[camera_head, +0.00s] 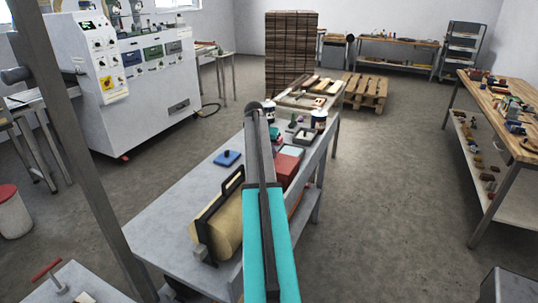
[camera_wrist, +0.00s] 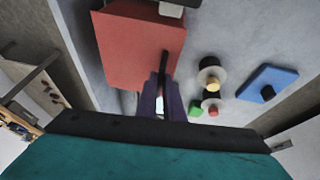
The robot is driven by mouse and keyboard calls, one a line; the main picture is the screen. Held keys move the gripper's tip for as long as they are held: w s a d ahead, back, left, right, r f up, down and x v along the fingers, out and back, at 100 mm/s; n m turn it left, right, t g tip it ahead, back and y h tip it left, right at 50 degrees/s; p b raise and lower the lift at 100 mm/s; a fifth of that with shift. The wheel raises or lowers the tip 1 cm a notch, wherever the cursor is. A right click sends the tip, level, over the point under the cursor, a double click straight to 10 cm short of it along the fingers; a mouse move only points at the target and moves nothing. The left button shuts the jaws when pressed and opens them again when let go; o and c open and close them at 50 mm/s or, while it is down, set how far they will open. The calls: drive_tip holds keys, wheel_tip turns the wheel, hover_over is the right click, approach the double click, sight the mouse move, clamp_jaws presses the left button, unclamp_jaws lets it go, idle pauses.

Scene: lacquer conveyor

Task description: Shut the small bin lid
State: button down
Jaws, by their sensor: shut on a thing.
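In the wrist view a red box-like thing (camera_wrist: 128,50) lies ahead of my gripper, with a black upright bar at its right edge. My gripper (camera_wrist: 162,95) has its dark purple fingers close together at that thin black bar (camera_wrist: 164,62), shut on it. Whether the bar is a lid handle is not clear. In the head view a red box (camera_head: 288,168) with a pale top sits on the grey table, just right of my arm. My arm hides the gripper there. I cannot tell for sure which part is the small bin lid.
In the wrist view the blue block (camera_wrist: 280,77) and small knobbed discs (camera_wrist: 205,78) lie right of the fingers. Open floor lies right of the table.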

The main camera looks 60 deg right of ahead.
drive_tip(key=shift+w+a+f, duration=0.1)
drive_tip(key=shift+a+f, duration=0.15)
drive_tip(key=shift+f, duration=0.1)
drive_tip(key=c, duration=1.9)
unclamp_jaws()
drive_tip(key=shift+w+d+f, duration=0.1)
drive_tip(key=shift+r, duration=0.2)
drive_tip(key=b+v, duration=0.3)
drive_tip(key=v, duration=1)
drive_tip(key=shift+r, duration=0.4)
